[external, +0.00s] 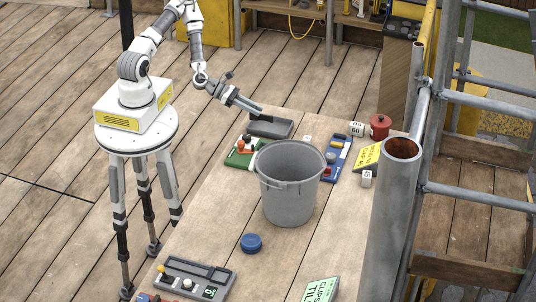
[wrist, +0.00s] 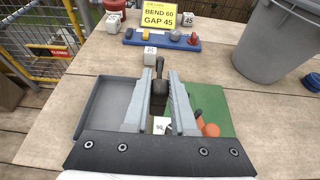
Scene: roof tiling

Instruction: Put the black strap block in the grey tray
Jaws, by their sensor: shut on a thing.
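The black strap block (wrist: 158,88) is between the two grey fingers of my gripper (wrist: 161,76) in the wrist view, with a narrow dark part sticking up past the fingertips. My gripper is shut on it. The grey tray (wrist: 84,107) lies just left of the fingers, and the left finger hides its right side. No block shows in the visible part of its floor.
A green board (external: 238,161) with orange pieces lies beside the tray. A grey bucket (external: 288,190) stands close in front. A blue board (external: 338,160), yellow sign (external: 369,158), red can (external: 380,127) and white cubes are farther right. A blue disc (external: 251,243) lies nearer the front.

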